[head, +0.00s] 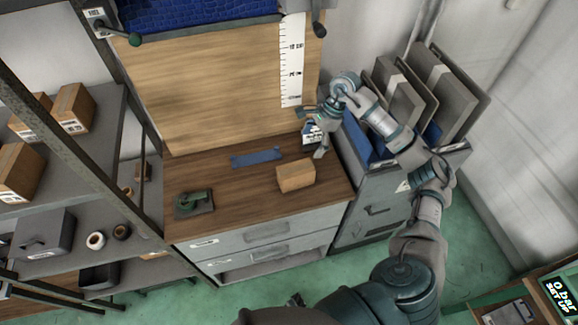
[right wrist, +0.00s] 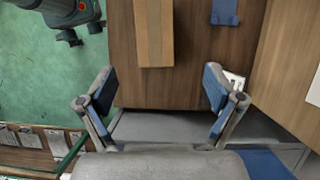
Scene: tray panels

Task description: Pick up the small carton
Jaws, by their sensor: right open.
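The small carton (head: 296,176) is a brown cardboard box on the wooden worktop (head: 230,205), near its front right part. In the right wrist view the carton (right wrist: 154,33) lies at top centre, beyond the fingertips. My right gripper (head: 313,136) is over the back right of the worktop, behind and a little right of the carton. Its fingers (right wrist: 160,88) are spread wide with nothing between them, and they do not touch the carton. My left gripper is in neither view.
A blue strip (head: 256,158) and a green-handled tool (head: 194,202) lie on the worktop. A wooden back panel (head: 215,80) rises behind. A grey bin with upright panels (head: 405,100) stands right. Shelves with cartons (head: 73,108) stand left. The worktop's front middle is clear.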

